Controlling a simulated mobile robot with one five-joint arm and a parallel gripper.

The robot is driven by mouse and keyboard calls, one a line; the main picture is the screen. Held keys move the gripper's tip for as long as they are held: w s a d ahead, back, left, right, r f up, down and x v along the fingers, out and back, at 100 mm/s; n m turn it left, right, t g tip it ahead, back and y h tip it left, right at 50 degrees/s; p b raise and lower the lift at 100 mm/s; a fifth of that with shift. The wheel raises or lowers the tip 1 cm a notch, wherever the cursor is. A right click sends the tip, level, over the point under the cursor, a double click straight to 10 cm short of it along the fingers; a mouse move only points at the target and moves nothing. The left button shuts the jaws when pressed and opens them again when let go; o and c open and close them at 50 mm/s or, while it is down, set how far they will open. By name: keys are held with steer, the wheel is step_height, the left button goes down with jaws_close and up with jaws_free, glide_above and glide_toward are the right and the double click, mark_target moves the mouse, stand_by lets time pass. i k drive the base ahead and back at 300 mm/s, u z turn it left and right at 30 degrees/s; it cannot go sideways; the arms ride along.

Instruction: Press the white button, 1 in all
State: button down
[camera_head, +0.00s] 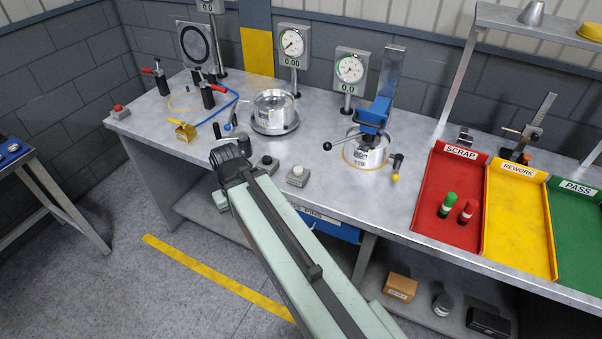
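The white button (298,171) sits on top of a small light grey box near the front edge of the bench. It stands to the right of a similar box with a dark button (265,161). My arm reaches up from the bottom middle, and its dark end with my gripper (232,148) is over the front edge of the bench, left of both buttons and apart from the white one. The fingers cannot be made out, so I cannot tell whether they are open or shut. The white button is in plain view.
A red button box (119,111) stands at the bench's far left. Behind the buttons are a round metal fixture (273,112) and a blue press (374,118) with levers. Red, yellow and green trays (468,240) lie at the right. Bare bench (325,181) lies right of the white button.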

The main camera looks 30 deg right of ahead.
mark_target(298, 171)
steer(key=k, duration=1.6)
steer(key=u, duration=1.4)
steer(key=i, duration=1.15)
steer(key=z, duration=1.45)
steer(key=i, duration=1)
steer(key=u, duration=0.05)
